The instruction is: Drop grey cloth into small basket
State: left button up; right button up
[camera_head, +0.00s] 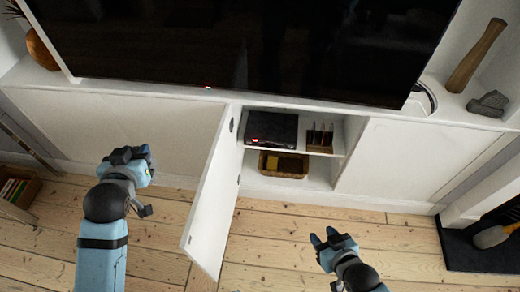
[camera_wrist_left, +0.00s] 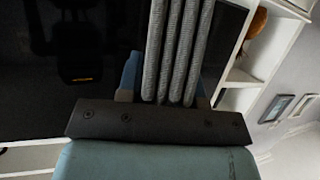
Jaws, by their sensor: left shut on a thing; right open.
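The grey cloth (camera_wrist_left: 173,50) shows in the left wrist view as several long folded grey strips between my left gripper's fingers (camera_wrist_left: 165,85). My left gripper (camera_head: 130,156) is shut on it. In the head view that gripper is in front of the cabinet's left panel, left of the open door, and I cannot make out the cloth clearly there. A small brown basket (camera_head: 285,175) stands on the lower level of the open cabinet, with something yellow inside. My right gripper (camera_head: 324,236) is open and empty, over the floor in front of the cabinet.
The open white cabinet door (camera_head: 212,200) juts out between my left gripper and the basket. A shelf above the basket holds a black box (camera_head: 271,129) and a small brown organizer (camera_head: 320,137). A large TV (camera_head: 250,45) is above. Floorboards (camera_head: 280,225) right of the door are clear.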

aim_at(292, 171)
jog(key=i+l+z, duration=0.1)
jog(key=l+z, duration=0.2)
jog(key=z, duration=0.15)
jog(key=i+l+z, duration=0.15)
jog(key=z, duration=0.25)
jog(key=i+l, duration=0.5)
jog(key=l, duration=0.15)
